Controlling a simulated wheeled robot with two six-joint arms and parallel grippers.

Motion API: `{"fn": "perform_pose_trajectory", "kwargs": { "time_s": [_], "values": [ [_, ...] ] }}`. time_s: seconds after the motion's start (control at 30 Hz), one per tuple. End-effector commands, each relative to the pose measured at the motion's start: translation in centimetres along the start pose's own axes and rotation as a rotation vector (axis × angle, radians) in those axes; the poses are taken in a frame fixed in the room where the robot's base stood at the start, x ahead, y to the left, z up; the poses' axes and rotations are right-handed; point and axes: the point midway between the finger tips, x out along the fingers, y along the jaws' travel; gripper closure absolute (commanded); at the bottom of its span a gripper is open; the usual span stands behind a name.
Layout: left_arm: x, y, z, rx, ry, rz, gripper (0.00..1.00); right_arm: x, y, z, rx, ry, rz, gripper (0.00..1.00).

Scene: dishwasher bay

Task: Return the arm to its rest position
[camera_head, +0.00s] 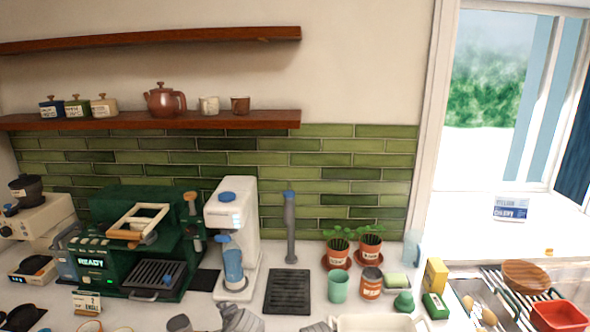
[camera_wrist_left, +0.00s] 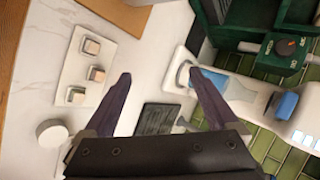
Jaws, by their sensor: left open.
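My left gripper (camera_wrist_left: 160,78) shows in the left wrist view, its two dark fingers spread wide apart. It is open and nothing sits between the fingertips. The white counter (camera_wrist_left: 150,60) and a dark ribbed mat (camera_wrist_left: 158,118) lie beyond the fingers. In the head view, grey parts that look like my arm show at the bottom edge, cut off by the frame; no fingertips can be made out there. My right gripper is not clearly seen in either view.
A dish rack (camera_head: 500,284) is at far right.

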Motion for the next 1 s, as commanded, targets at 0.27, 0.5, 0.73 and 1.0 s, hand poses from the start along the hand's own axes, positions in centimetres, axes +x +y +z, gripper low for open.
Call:
{"fn": "perform_pose_trajectory", "kwargs": {
  "time_s": [0.27,0.5,0.73,1.0],
  "values": [
    [-7.2,15.3,-0.6,-0.439,-0.249,0.548,0.07,0.0,0.0,0.0,0.0,0.0,0.0,1.0],
    [-11.2,19.7,-0.4,-0.527,-0.392,0.716,0.07,0.0,0.0,0.0,0.0,0.0,0.0,1.0],
    [-11.5,20.0,-0.3,-0.534,-0.406,0.728,0.07,0.0,0.0,0.0,0.0,0.0,0.0,1.0],
    [-11.5,20.0,-0.3,-0.534,-0.406,0.728,0.07,0.0,0.0,0.0,0.0,0.0,0.0,1.0]
  ]
}}
